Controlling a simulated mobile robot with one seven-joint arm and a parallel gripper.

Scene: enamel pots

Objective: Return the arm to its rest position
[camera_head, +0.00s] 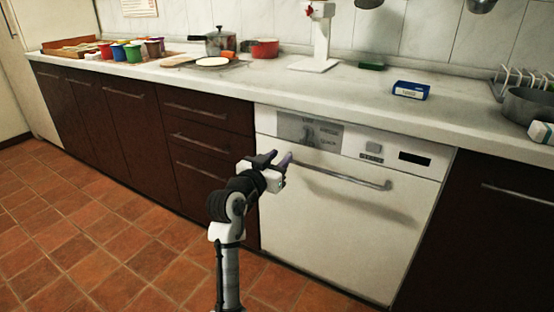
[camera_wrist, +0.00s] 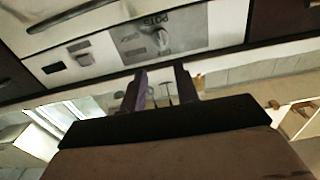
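My gripper (camera_head: 276,158) is in front of the white dishwasher (camera_head: 340,200), below the counter edge, in the head view. The arm rises from the bottom of the head view and bends at a black joint.
The white counter (camera_head: 350,90) runs above dark cabinets (camera_head: 120,110). A lidded grey pot (camera_head: 220,44), a red pot (camera_head: 264,49), several coloured cups (camera_head: 133,53) and a blue box (camera_head: 411,90) stand on it. The tiled floor (camera_head: 110,240) at left is clear.

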